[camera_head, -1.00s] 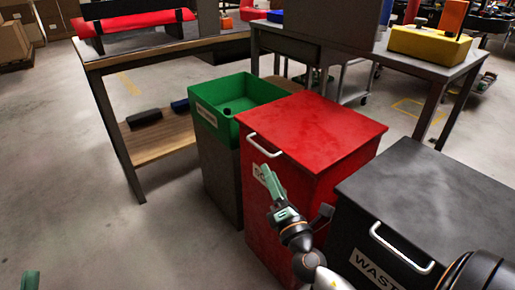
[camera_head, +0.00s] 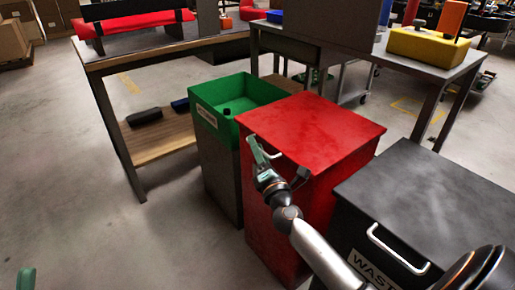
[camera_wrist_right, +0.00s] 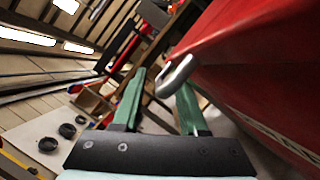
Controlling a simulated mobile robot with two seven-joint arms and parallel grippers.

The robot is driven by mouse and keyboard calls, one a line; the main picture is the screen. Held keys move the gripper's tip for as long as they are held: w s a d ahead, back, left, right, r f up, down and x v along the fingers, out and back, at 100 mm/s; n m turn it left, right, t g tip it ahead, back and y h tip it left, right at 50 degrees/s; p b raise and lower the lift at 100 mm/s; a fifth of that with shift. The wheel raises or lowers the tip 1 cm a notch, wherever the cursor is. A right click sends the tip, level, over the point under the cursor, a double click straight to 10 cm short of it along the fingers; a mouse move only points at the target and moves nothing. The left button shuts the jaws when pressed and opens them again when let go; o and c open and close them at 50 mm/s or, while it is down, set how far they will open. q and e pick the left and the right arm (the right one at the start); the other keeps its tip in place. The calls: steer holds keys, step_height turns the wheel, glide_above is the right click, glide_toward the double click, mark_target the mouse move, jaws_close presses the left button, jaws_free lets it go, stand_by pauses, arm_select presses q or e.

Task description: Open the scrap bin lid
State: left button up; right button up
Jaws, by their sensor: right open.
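The red bin (camera_head: 310,128) stands in the middle with its lid closed; I take it as the scrap bin, though its label is hidden now. Its pale bar handle (camera_head: 271,154) is on the lid's front edge. My right gripper (camera_head: 255,151) is at that handle, with green fingers open. In the right wrist view the handle's bent end (camera_wrist_right: 176,76) shows at the tips of the open right gripper (camera_wrist_right: 163,92), seemingly between them; contact is unclear. Of my left gripper (camera_head: 26,279), only a green tip shows at the bottom left.
A green-topped open bin (camera_head: 238,95) stands left of the red bin. A black waste bin (camera_head: 430,195) with a closed lid and handle stands right, close to my right arm. Workbenches (camera_head: 160,52) stand behind. The floor at left is clear.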

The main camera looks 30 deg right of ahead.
jaws_close()
stand_by(1.3)
